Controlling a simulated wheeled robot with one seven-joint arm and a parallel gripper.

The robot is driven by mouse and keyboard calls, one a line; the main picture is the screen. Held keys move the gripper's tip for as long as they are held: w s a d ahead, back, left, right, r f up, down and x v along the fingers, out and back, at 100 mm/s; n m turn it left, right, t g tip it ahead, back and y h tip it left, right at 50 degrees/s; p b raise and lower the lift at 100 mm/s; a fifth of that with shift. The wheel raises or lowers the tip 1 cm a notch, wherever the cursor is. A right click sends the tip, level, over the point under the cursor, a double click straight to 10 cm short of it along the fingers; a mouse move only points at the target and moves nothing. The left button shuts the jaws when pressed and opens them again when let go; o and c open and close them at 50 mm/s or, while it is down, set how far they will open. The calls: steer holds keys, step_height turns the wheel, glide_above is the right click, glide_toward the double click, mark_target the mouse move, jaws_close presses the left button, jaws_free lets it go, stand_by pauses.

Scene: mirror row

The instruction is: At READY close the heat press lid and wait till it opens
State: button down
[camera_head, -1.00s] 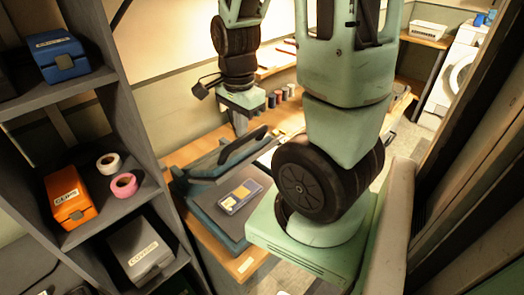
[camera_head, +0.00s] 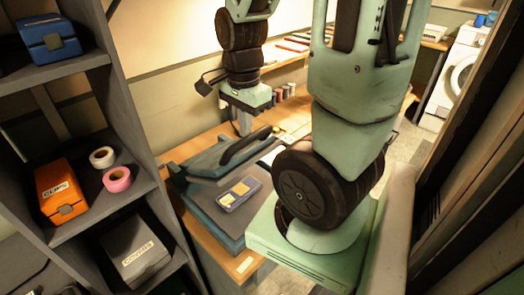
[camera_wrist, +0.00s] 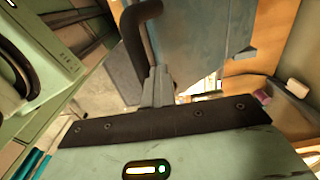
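The heat press (camera_head: 190,170) stands on the wooden bench with its blue-grey lid raised at a tilt. Its black curved handle (camera_head: 248,146) also shows large in the wrist view (camera_wrist: 134,42). A small blue and yellow piece (camera_head: 240,192) lies on the dark lower plate. My gripper (camera_head: 243,124) is just behind the handle. In the wrist view its grey fingers (camera_wrist: 157,88) are together, with no gap seen, close beside the handle; I cannot tell whether they touch it. No READY sign is legible.
A grey shelf (camera_head: 125,190) at left holds an orange box (camera_head: 60,192), a blue box (camera_head: 50,38), two tape rolls and a grey box (camera_head: 133,255). Several spools (camera_head: 283,93) stand behind on the bench. A white washer-like machine (camera_head: 460,75) stands at back right.

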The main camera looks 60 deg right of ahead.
mark_target(258, 148)
steer(key=shift+s+a+f+b, duration=0.15)
steer(key=shift+s+f+b, duration=0.45)
steer(key=shift+b, duration=0.45)
steer(key=shift+s, duration=0.1)
steer(key=shift+s+f+b, duration=0.2)
steer(key=shift+f+b, duration=0.2)
steer(key=shift+b, duration=0.4)
steer(key=s+f+b, duration=0.1)
steer(key=b, duration=0.1)
steer(key=f+b, duration=0.1)
steer(key=b, duration=0.1)
steer(key=shift+s+a+f, duration=0.15)
steer(key=shift+s+a, duration=0.15)
steer(key=shift+s, duration=0.1)
